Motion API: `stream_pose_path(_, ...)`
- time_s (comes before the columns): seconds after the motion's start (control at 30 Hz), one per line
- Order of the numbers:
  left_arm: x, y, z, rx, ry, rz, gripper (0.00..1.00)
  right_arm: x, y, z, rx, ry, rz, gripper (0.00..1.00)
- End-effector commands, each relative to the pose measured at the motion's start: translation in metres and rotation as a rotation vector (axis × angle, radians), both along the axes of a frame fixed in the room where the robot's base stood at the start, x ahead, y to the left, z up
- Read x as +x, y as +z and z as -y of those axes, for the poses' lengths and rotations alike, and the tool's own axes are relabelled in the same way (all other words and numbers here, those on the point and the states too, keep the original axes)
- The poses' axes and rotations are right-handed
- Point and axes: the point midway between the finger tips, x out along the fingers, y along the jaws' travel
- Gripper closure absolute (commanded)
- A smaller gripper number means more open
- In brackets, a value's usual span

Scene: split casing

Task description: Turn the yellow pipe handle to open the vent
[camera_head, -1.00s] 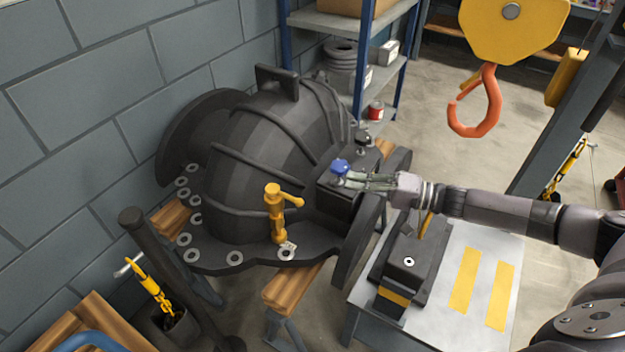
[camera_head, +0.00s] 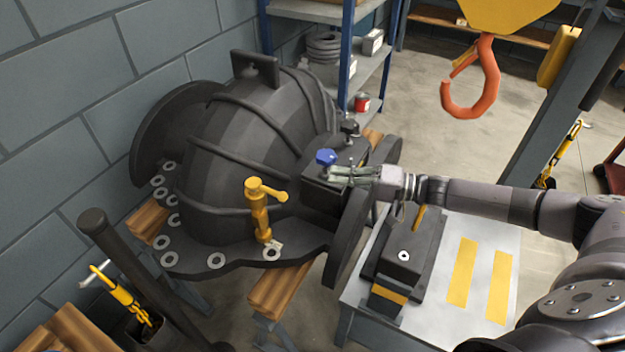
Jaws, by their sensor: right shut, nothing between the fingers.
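The yellow pipe (camera_head: 259,212) stands upright on the flange of the dark casing (camera_head: 235,150). Its short yellow handle (camera_head: 274,192) sticks out to the right near the top. My right gripper (camera_head: 338,174) reaches in from the right over the casing's box-shaped block, to the right of and beyond the pipe. It is shut with nothing in it, and its tips are close by a blue knob (camera_head: 326,157). I cannot tell whether they touch it. The gripper is apart from the yellow handle. My left gripper is not in view.
A dark knob (camera_head: 350,127) sits behind the blue one. A low table (camera_head: 485,225) with a dark block (camera_head: 405,250) stands below my right arm. An orange hook (camera_head: 475,90) hangs at the upper right. A dark post (camera_head: 140,270) stands at the front left.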

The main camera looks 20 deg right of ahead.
Motion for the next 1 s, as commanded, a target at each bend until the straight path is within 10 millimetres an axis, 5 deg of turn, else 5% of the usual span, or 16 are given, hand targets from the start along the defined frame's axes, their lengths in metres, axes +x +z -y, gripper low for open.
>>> stream_pose_path(0.47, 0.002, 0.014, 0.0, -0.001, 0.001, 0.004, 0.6, 0.058, -0.002, -0.075, 0.004, 0.002, 0.003, 1.0)
stream_pose_path(0.7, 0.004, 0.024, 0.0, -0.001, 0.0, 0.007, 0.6, 0.038, -0.009, -0.099, 0.003, 0.002, -0.001, 1.0)
stream_pose_path(1.0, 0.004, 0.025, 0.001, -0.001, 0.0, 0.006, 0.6, 0.033, -0.012, -0.105, 0.001, 0.0, 0.0, 1.0)
